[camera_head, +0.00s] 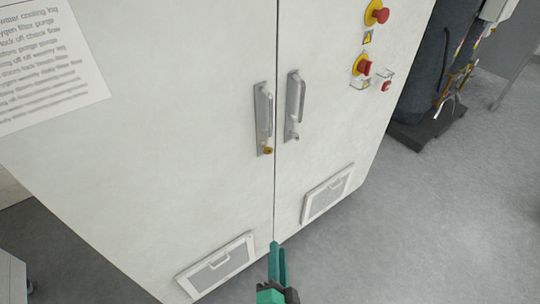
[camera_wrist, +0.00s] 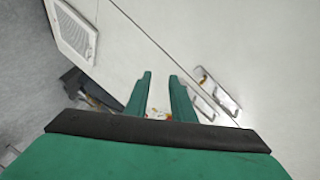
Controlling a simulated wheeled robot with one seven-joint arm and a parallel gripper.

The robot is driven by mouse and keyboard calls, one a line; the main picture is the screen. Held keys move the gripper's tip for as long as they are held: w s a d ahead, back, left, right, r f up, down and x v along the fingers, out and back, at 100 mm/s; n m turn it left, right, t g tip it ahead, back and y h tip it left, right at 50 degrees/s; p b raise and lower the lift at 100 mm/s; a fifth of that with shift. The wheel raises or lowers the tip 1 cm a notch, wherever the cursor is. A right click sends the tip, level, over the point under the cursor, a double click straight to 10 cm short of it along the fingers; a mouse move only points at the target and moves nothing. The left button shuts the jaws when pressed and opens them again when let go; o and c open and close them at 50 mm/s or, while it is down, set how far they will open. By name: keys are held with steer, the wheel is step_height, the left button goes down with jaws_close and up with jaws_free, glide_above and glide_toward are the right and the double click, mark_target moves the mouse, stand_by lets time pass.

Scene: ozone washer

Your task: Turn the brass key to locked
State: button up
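The brass key (camera_head: 267,150) is small and sits at the lower end of the grey handle (camera_head: 263,115) on the left cabinet door. A small brass-coloured spot, likely the key (camera_wrist: 201,76), shows at the end of a handle (camera_wrist: 219,92) in the wrist view. The key's turn angle is too small to read. My gripper (camera_head: 278,246) is green and stands below the handles, near the door seam, apart from the key. In the wrist view my gripper (camera_wrist: 160,76) has its two fingers parted, with no object clearly held between the tips.
A second handle (camera_head: 294,105) is on the right door. Vent grilles (camera_head: 217,264) and (camera_head: 327,194) sit low on the doors. Red emergency buttons (camera_head: 363,66) are at upper right. A dark cylinder (camera_head: 424,65) stands right of the cabinet. Grey floor (camera_head: 440,210) is clear at right.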

steer(key=w+r+m+t+y, duration=0.1)
steer(key=w+r+m+y, duration=0.15)
steer(key=w+r, duration=0.45)
steer(key=m+y, duration=0.2)
glide_toward(268, 150)
steer(key=x, duration=0.8)
steer(key=shift+f+h, duration=0.1)
steer(key=shift+h, duration=0.15)
steer(key=shift+c, duration=0.6)
jaws_close()
